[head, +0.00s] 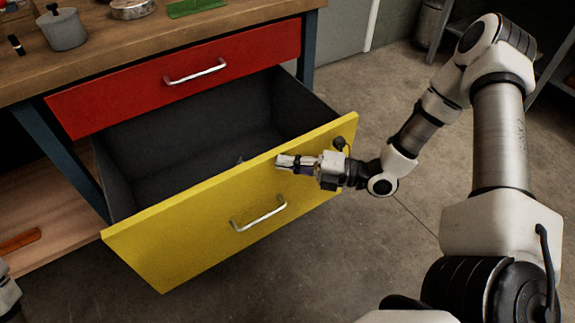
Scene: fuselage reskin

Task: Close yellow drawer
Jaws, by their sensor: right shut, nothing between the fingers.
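The yellow drawer (195,236) is pulled out under the workbench, its dark grey inside showing from above. Its silver handle (259,215) sits on the lower middle of the front panel. My right gripper (279,161) is shut and empty. It is at the upper right part of the yellow front, above and to the right of the handle, with its fingers pointing left. I cannot tell whether it touches the panel. A small part of my left arm shows at the lower left edge; its gripper is out of view.
A red drawer (120,98) above the yellow one is shut. The wooden benchtop (190,40) carries a grey pot (64,30), a round tin (131,9) and a green piece (195,7). A lower shelf (55,220) is at left. The concrete floor in front is clear.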

